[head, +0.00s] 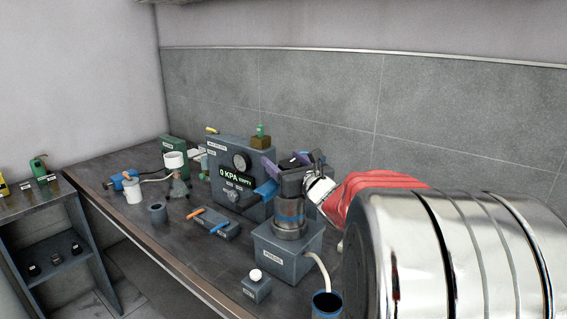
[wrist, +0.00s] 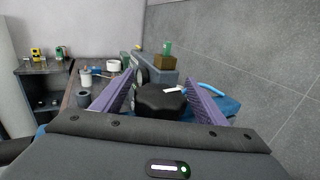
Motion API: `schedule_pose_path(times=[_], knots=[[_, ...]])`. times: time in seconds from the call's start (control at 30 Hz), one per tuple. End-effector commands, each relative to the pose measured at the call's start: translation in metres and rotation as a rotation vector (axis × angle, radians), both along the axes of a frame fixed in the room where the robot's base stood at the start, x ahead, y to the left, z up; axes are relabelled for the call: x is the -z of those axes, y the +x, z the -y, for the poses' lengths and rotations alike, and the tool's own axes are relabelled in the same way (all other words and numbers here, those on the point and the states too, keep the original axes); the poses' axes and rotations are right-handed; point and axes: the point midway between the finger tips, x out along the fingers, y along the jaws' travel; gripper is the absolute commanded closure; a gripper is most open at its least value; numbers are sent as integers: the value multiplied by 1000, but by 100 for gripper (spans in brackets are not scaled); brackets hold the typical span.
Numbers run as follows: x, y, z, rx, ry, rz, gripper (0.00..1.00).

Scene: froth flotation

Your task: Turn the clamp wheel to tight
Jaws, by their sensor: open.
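The black clamp wheel (wrist: 160,101) has a lobed rim and a white pointer on top. In the wrist view it sits between the two purple fingers of my gripper (wrist: 160,88). The fingers are open, one on each side of it, and I cannot tell whether they touch it. In the head view my gripper (head: 293,163) is over the grey press (head: 275,262) with its dark upright cylinder. The wheel cannot be made out there behind the gripper and arm.
A grey panel (head: 222,168) reading 0 KPA EMPTY stands behind and left of the press. A small box with a white button (head: 256,283) and a blue-rimmed cup (head: 326,304) are in front. A grey block with orange and blue handles (head: 215,224) lies left. The tiled wall is close behind.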

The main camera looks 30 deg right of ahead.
Motion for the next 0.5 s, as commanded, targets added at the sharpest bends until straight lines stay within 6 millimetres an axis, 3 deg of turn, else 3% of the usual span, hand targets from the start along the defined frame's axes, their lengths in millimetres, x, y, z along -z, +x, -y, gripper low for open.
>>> schedule_pose_path(times=[0.27,0.5], knots=[[-1,-9,0,2,0,2,34],[-1,-38,-4,3,-1,2,34]])
